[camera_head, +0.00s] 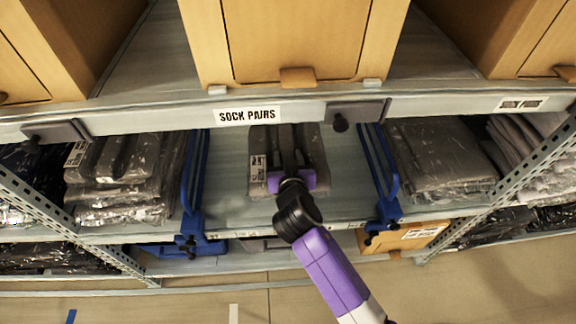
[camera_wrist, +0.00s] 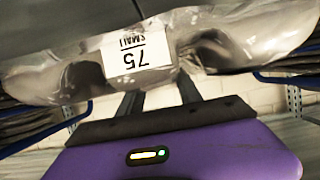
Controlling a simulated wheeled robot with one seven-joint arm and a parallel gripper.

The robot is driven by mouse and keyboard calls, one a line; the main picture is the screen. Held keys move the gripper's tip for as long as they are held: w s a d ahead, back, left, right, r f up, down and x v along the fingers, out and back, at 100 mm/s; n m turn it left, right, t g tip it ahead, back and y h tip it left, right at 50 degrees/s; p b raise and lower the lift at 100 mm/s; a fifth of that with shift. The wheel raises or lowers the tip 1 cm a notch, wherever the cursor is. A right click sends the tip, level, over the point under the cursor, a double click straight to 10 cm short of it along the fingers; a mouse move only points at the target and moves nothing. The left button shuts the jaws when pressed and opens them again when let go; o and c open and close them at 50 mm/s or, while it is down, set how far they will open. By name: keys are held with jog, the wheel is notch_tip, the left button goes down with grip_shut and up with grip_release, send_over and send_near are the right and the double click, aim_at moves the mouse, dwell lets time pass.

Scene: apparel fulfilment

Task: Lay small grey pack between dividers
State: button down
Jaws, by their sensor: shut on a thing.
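The small grey pack (camera_head: 312,150) is on the shelf level under the "SOCK PAIRS" label, between two blue dividers. My gripper (camera_head: 287,165) is shut on it from the front. In the wrist view the grey pack (camera_wrist: 210,50) fills the top, in shiny clear wrap, with a white label reading "75 SMALL" upside down. The gripper's dark fingers (camera_wrist: 158,95) reach up to its edge; their tips are hidden by the pack. The left blue divider (camera_head: 195,175) and the right blue divider (camera_head: 380,175) stand clear of the pack. I cannot tell whether the pack touches the shelf.
Stacked grey packs (camera_head: 125,170) lie left of the left divider, and more grey packs (camera_head: 440,155) lie right of the right divider. The shelf (camera_head: 235,207) is bare around the held pack. The upper shelf's front beam (camera_head: 300,112) and cardboard boxes (camera_head: 290,40) are above.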

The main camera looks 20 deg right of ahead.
jog(key=shift+f+b, duration=0.35)
jog(key=shift+f, duration=1.15)
jog(key=shift+f, duration=0.2)
jog(key=c, duration=0.8)
grip_release()
jog(key=shift+r, duration=0.1)
jog(key=shift+s+r, duration=0.15)
jog(key=shift+r, duration=0.05)
jog(key=p+v, duration=0.1)
jog(key=v, duration=1)
jog(key=shift+s+a+r+p, duration=0.15)
jog(key=shift+s+p, duration=0.15)
